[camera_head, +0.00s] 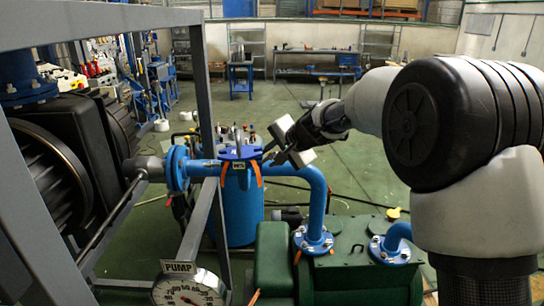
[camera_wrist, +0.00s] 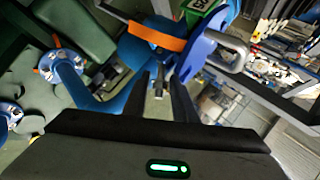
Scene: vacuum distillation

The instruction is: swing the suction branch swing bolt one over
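A blue vessel (camera_head: 243,212) stands in the middle of the head view, with a blue flanged lid (camera_head: 240,153) and pipes at both sides. Orange pieces (camera_head: 257,173) hang at its rim; one orange piece (camera_wrist: 157,37) crosses the top of the wrist view beside the blue lid edge (camera_wrist: 197,52). My gripper (camera_head: 273,152) is at the lid's right side. In the wrist view my gripper (camera_wrist: 162,82) has its two dark fingers apart. A small grey bolt-like piece (camera_wrist: 158,86) shows in the gap; I cannot tell whether the fingers touch it.
A grey frame (camera_head: 198,110) rises on the left, with a gauge (camera_head: 187,288) marked PUMP in front. A green machine (camera_head: 350,262) with blue pipe flanges stands below my arm. A metal handle (camera_wrist: 234,50) is right of the fingers. The floor behind is open.

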